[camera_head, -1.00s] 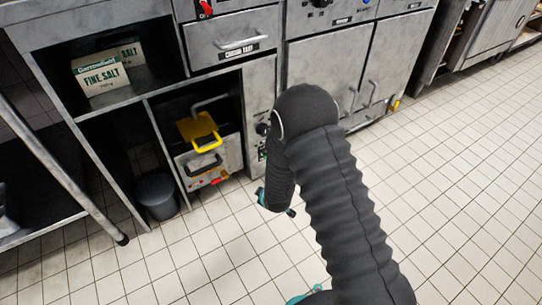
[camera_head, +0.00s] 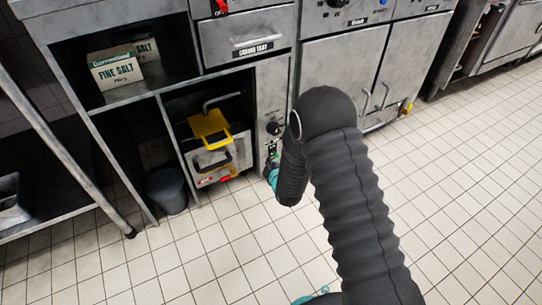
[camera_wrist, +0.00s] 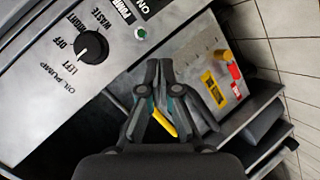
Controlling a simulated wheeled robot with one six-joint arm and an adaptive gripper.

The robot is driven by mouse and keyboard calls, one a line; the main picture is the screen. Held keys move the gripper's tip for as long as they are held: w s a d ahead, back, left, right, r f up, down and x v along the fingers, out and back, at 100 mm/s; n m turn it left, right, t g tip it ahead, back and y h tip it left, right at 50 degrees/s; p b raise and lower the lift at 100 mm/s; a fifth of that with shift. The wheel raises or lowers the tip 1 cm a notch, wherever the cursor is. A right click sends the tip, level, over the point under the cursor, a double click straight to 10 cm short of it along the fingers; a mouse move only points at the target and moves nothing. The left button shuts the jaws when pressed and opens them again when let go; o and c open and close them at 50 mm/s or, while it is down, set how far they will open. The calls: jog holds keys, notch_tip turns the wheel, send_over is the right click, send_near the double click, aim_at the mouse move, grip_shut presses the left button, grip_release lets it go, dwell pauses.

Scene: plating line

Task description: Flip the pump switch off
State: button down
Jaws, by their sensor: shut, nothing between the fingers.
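The pump panel (camera_head: 268,100) is a narrow grey metal strip right of the open filter bay in the head view. In the wrist view it carries a black rotary knob (camera_wrist: 90,47) marked OIL PUMP, with OFF, LEFT, RIGHT and WASTE around it. A small green lamp or switch part (camera_wrist: 140,33) sits beside a black PUMP ON label (camera_wrist: 128,10). I cannot make out a separate switch lever. My gripper (camera_wrist: 160,68) is shut and empty, its fingertips near the panel just below the green part; contact cannot be told.
The open bay holds a filter unit with a yellow handle (camera_head: 209,128). A dark bucket (camera_head: 167,191) stands on the floor. Fine salt boxes (camera_head: 116,70) sit on the shelf above. Closed cabinet doors (camera_head: 335,75) are at right.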

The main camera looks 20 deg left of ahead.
aim_at(275, 154)
jog(key=x, duration=0.9)
jog(key=shift+w+a+f, duration=0.15)
jog(key=shift+w+f, duration=0.15)
jog(key=shift+w+d+f, duration=0.25)
jog(key=shift+w+d, duration=0.05)
jog(key=shift+d, duration=0.2)
jog(key=shift+w+d+f, duration=0.3)
jog(key=shift+w+d, duration=0.05)
jog(key=shift+d, duration=0.1)
jog(key=shift+w+d+f, duration=0.35)
jog(key=shift+d+f, duration=0.05)
jog(key=shift+d, duration=0.05)
